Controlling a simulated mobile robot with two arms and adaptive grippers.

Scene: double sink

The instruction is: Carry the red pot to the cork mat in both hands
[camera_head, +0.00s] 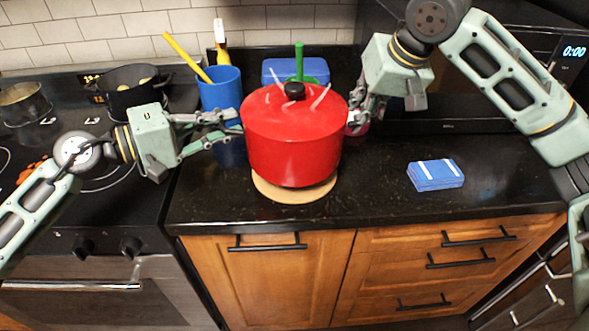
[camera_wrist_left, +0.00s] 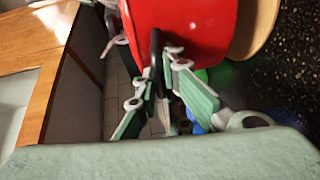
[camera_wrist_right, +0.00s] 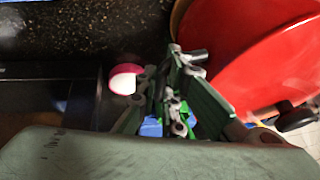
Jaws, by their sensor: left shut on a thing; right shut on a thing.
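The red pot (camera_head: 292,140) with its black lid knob (camera_head: 294,90) is upright over the round cork mat (camera_head: 295,194), whose front edge shows below it. I cannot tell whether the pot touches the mat. My left gripper (camera_head: 236,121) is shut at the pot's left side; the left wrist view shows its fingers on a black handle (camera_wrist_left: 155,52) of the pot (camera_wrist_left: 185,28). My right gripper (camera_head: 355,117) is shut at the pot's right side. In the right wrist view its fingers are beside the pot (camera_wrist_right: 265,70) and hide that handle.
A blue cup (camera_head: 221,90) with utensils and a blue container (camera_head: 283,70) stand behind the pot. A pink and white item (camera_wrist_right: 125,78) is near my right gripper. A blue cloth stack (camera_head: 436,175) lies right. A black pot (camera_head: 133,87) is on the stove left.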

